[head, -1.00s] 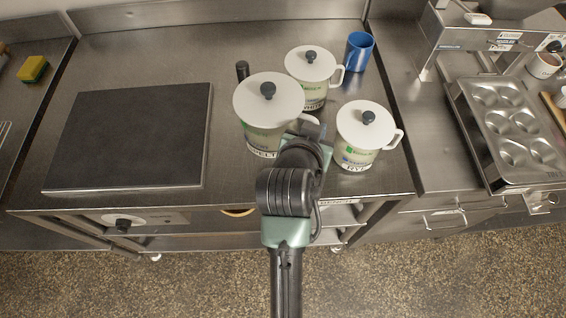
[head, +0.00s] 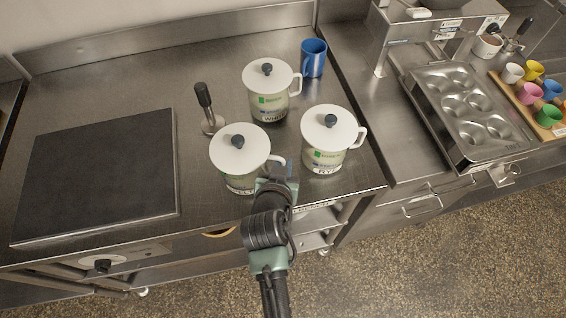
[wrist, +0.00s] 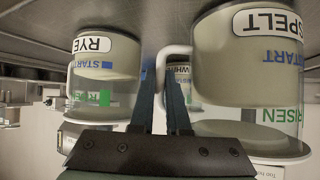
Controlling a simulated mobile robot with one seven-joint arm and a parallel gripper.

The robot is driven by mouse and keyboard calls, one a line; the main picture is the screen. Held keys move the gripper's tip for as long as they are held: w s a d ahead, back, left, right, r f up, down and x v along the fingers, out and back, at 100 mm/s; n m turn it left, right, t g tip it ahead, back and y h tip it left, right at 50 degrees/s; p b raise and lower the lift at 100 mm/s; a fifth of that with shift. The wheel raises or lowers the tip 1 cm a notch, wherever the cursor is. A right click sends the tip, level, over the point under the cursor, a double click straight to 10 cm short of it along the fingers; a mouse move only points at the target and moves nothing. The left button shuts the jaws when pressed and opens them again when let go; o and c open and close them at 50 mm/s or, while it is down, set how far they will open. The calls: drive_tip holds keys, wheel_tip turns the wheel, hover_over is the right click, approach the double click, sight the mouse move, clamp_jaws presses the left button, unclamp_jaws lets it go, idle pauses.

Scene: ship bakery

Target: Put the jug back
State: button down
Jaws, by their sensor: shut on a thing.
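The SPELT jug (head: 240,180), clear with pale contents, a white lid and a white handle, is upright at the counter's front. It is on or just above the steel counter (head: 130,75); I cannot tell which. My gripper (head: 275,180) is shut on its handle, which shows between the fingers in the wrist view (wrist: 163,85). The picture there is upside down. The RYE jug (head: 325,158) stands to the right, and the WHITE-labelled jug (head: 268,106) stands behind. They also show in the wrist view, RYE (wrist: 103,65) at left and the other (wrist: 182,75) behind the fingers.
A black-handled metal tool (head: 206,108) stands just behind the SPELT jug. A dark slab (head: 95,175) lies on the left. A blue cup (head: 313,58) is at the back right. A moulded metal tray (head: 465,110) and a board of coloured cups (head: 530,105) are further right.

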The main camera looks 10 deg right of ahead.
drive_tip(key=shift+r, duration=0.15)
drive_tip(key=c, duration=0.9)
unclamp_jaws()
drive_tip(key=shift+f, duration=0.25)
drive_tip(key=shift+r, duration=0.1)
